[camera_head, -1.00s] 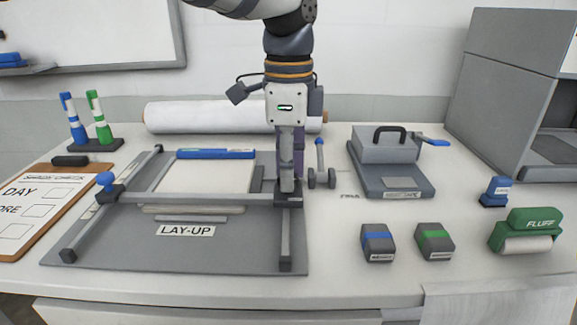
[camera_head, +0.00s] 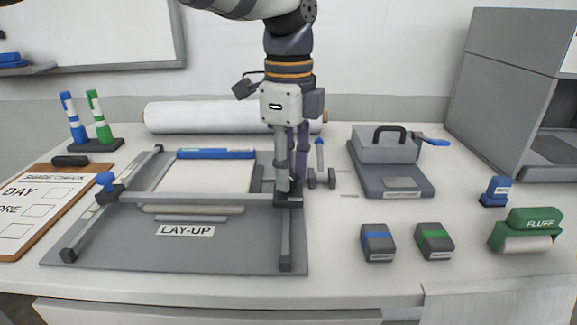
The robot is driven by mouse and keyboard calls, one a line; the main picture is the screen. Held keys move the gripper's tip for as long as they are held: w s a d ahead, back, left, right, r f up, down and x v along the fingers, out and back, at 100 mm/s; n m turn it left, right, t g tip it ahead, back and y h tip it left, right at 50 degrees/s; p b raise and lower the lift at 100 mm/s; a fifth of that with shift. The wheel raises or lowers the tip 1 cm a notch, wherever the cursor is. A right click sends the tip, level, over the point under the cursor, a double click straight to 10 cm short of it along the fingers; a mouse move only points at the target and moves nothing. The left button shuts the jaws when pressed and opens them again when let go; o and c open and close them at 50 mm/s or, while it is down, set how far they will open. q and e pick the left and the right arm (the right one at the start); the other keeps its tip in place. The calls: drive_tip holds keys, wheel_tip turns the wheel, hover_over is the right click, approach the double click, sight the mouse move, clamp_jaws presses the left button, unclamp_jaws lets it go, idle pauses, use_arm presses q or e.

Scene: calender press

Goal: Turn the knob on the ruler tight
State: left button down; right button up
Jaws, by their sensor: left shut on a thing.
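The ruler (camera_head: 170,198) is a grey bar lying across the grey LAY-UP board. A blue knob (camera_head: 105,179) stands on the clamp block at its left end. My left gripper (camera_head: 288,193) points straight down onto the block (camera_head: 289,203) at the ruler's right end. Its fingers are shut on what appears to be the knob there, which they hide. My right gripper is not in view.
A white sheet (camera_head: 203,178) lies under a blue strip (camera_head: 216,154) on the board. A small roller tool (camera_head: 320,177) stands close right of my gripper. A grey handled press (camera_head: 386,147) is farther right. Blue and green banded blocks (camera_head: 377,243) sit in front, with clear table between.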

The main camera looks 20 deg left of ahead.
use_arm(q)
drive_tip(key=c, duration=1.2)
unclamp_jaws()
drive_tip(key=shift+c, duration=0.2)
drive_tip(key=shift+r, duration=0.1)
wheel_tip(320, 180, up, 12)
